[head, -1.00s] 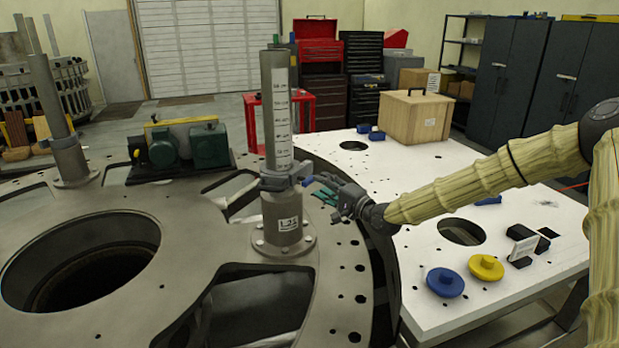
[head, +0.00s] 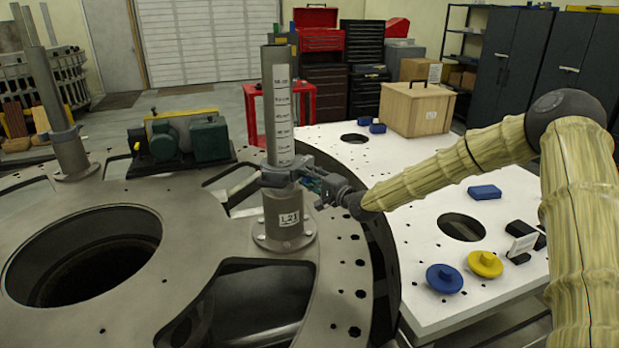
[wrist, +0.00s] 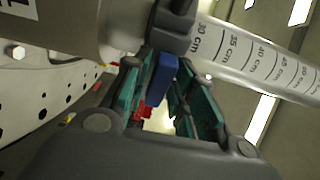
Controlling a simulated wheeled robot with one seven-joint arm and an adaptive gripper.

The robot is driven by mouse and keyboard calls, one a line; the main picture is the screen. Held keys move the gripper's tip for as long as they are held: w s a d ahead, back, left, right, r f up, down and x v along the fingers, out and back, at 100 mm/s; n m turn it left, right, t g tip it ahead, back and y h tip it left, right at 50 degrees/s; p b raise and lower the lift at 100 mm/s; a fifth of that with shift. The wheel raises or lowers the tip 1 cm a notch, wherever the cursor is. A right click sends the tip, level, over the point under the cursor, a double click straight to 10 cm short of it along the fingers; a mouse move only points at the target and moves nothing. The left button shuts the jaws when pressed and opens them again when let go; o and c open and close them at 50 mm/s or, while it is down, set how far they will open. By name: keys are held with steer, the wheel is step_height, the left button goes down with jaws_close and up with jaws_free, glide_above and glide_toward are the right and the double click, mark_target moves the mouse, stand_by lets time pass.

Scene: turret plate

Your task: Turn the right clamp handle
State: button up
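The right post (head: 279,110) stands upright on the turret plate and has a dark grey clamp (head: 284,177) around it. The clamp also shows in the wrist view (wrist: 172,30), with its blue handle (wrist: 160,78) sticking out toward my gripper. My gripper (head: 318,184) is at the right side of this clamp. In the wrist view, its teal-padded fingers (wrist: 160,88) stand apart on either side of the blue handle. The handle sits nearer the left finger, with a gap to the right finger. In the head view the fingers mostly hide the handle.
A second clamped post (head: 68,145) stands at the left on the turret plate (head: 200,235), which has large openings. The white table (head: 400,185) at the right holds a wooden box (head: 415,110), a blue knob (head: 444,279) and a yellow knob (head: 485,264).

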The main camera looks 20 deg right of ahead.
steer(key=shift+f, duration=0.1)
jaws_close()
